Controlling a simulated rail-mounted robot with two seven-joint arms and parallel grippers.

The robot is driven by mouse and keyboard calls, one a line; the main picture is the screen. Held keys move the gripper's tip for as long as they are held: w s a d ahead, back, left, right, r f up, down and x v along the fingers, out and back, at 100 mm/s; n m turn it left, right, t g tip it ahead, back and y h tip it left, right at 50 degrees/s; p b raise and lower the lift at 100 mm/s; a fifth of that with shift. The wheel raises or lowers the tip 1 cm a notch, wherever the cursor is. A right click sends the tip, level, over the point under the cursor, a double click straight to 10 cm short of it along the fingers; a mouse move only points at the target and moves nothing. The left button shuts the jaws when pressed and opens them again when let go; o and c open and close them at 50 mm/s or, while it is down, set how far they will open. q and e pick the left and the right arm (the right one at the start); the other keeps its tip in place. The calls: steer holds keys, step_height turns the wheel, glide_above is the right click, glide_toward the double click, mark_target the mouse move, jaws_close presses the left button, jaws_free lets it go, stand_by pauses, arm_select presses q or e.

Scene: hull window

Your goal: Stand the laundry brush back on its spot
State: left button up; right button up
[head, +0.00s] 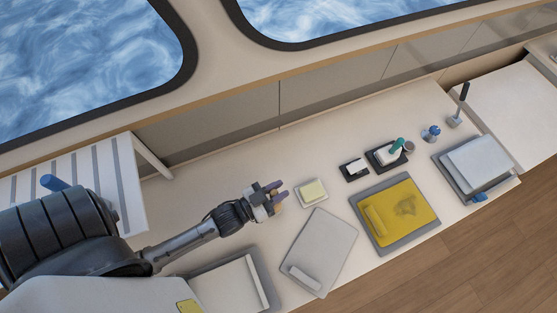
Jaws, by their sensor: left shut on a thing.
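My left gripper (272,195) reaches in from the left over the pale counter. It is shut on a small tan thing (278,205), mostly hidden by the fingers; I take it to be the laundry brush, but its shape is not clear. The gripper is just left of a pale yellow block on a light tray (312,192). The brush's spot is not clearly marked in this view. My right gripper is not in view.
A grey board (320,250) lies in front. A yellow cloth (405,212) lies on a grey mat. Small dark trays (354,169), a teal-handled item (397,145), a blue item (431,132) and a dark-handled item (461,103) stand behind. The counter (235,165) behind the gripper is clear.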

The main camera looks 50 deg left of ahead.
arm_select(q)
steer(key=shift+f+b, duration=0.55)
steer(key=shift+f, duration=0.45)
stand_by(0.3)
steer(key=o, duration=1)
steer(key=shift+s, duration=0.1)
steer(key=shift+p+v, duration=0.95)
steer(key=shift+v, duration=2.95)
